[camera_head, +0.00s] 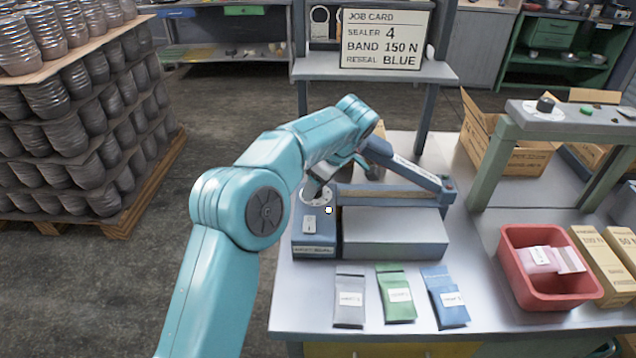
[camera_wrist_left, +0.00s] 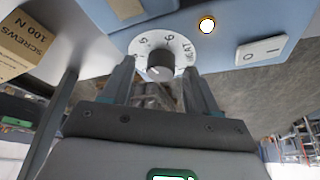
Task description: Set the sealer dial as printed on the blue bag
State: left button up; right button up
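The sealer (camera_head: 395,232) stands on the bench with its hinged arm (camera_head: 412,167) raised. In the head view my left arm partly covers the dial (camera_head: 314,199). The blue bag (camera_head: 446,296) lies in front of the sealer; its label is too small to read. My right gripper is not in view.
A job card (camera_head: 385,40) reads SEALER 4, BAND 150 N, RESEAL BLUE. Grey (camera_head: 349,312) and green (camera_head: 397,308) bags lie beside the blue one. A red bin (camera_head: 522,288) and cartons (camera_head: 603,262) stand at the right.

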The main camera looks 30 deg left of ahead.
pick_arm(q)
jog(key=p+v, duration=0.4)
jog(key=v, duration=1.2)
jog(key=shift+r+p, duration=0.2)
jog(key=shift+p, duration=0.15)
